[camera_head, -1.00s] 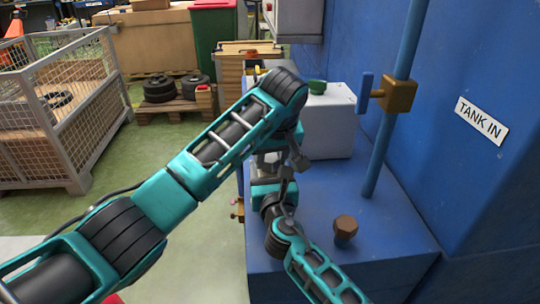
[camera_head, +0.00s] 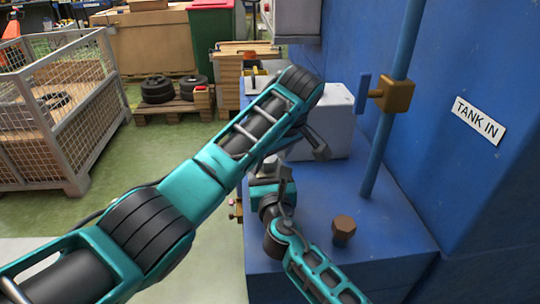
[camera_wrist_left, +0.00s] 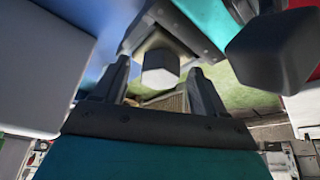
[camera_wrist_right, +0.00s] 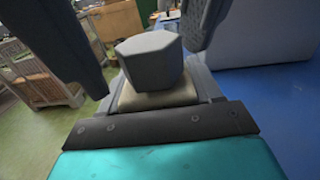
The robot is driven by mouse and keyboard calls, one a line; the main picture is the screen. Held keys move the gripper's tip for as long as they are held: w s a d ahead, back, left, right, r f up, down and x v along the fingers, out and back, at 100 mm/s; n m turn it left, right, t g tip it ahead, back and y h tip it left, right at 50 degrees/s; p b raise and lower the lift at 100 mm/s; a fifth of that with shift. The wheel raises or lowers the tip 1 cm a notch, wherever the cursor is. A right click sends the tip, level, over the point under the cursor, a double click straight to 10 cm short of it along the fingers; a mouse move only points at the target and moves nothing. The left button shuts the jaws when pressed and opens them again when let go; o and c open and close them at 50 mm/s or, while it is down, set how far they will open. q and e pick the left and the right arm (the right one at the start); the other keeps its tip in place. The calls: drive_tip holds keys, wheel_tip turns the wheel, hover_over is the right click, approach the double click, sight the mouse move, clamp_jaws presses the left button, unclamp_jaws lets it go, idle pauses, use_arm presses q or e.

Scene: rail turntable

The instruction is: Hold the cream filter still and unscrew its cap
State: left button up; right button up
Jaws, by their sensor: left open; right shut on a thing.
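The filter's cream body (camera_wrist_right: 158,96) shows in the right wrist view with its grey six-sided cap (camera_wrist_right: 152,60) on top. My right gripper (camera_wrist_right: 160,88) is shut on the cream body. My left gripper (camera_wrist_left: 160,64) is open; its two dark fingers stand apart on either side of the cap (camera_wrist_left: 160,78) in the left wrist view, with gaps between. The fingers do not appear to touch the cap. In the head view my left gripper (camera_head: 302,158) is above my right gripper (camera_head: 268,182), and my left arm hides most or all of the filter.
A white box (camera_head: 330,125) stands on the blue bench (camera_head: 390,235) behind the grippers. A brown hexagonal knob (camera_head: 343,229) sits on the bench near the right arm. A blue pipe (camera_head: 385,150) with a brass valve (camera_head: 395,94) rises at the right. A mesh crate (camera_head: 75,150) stands on the floor.

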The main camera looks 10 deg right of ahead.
use_arm(q)
drive_tip(key=shift+o, duration=0.4)
drive_tip(key=shift+r, duration=0.1)
drive_tip(key=shift+r, duration=1.95)
drive_tip(key=m+h, duration=0.1)
drive_tip(key=m, duration=0.2)
drive_tip(key=m+h, duration=0.1)
drive_tip(key=m, duration=0.1)
drive_tip(key=shift+s+a+m+t, duration=0.1)
drive_tip(key=shift+a+m+t, duration=0.1)
drive_tip(key=shift+m+t, duration=0.2)
drive_tip(key=m+h, duration=0.1)
drive_tip(key=m, duration=0.2)
drive_tip(key=m+h, duration=0.1)
drive_tip(key=m, duration=0.2)
drive_tip(key=shift+a+g+h, duration=0.2)
drive_tip(key=shift+g+h, duration=0.1)
drive_tip(key=shift+f, duration=0.2)
